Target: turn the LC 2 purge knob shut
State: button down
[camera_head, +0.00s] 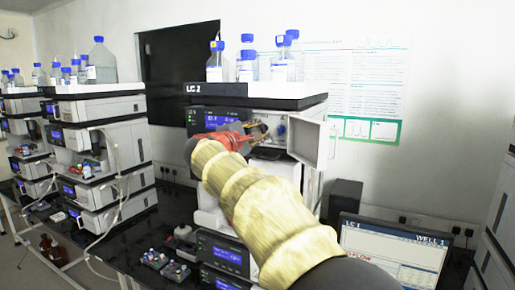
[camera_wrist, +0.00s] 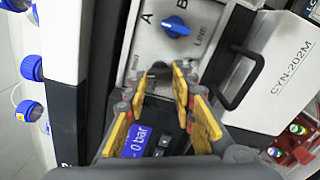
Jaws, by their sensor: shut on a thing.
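My gripper (camera_head: 259,130) reaches to the open front of the upper pump module (camera_head: 222,118) in the middle stack. A blue selector knob (camera_wrist: 175,27) marked A, B and LINE sits on the same pale panel, apart from the fingers. The module's display (camera_wrist: 138,140) shows 0 bar. The purge knob's angle cannot be told.
A pale door (camera_head: 308,140) stands open right of the module. A black handle (camera_wrist: 243,80) lies close right of the fingers in the wrist view. Bottles (camera_head: 247,66) stand on top of the stack. A monitor (camera_head: 391,255) stands at lower right; another stack (camera_head: 98,140) stands left.

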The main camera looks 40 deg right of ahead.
jog(key=shift+m+b, duration=1.9)
jog(key=shift+b, duration=0.4)
jog(key=c, duration=1.8)
grip_release()
jog(key=shift+o, duration=0.2)
jog(key=v, duration=1.2)
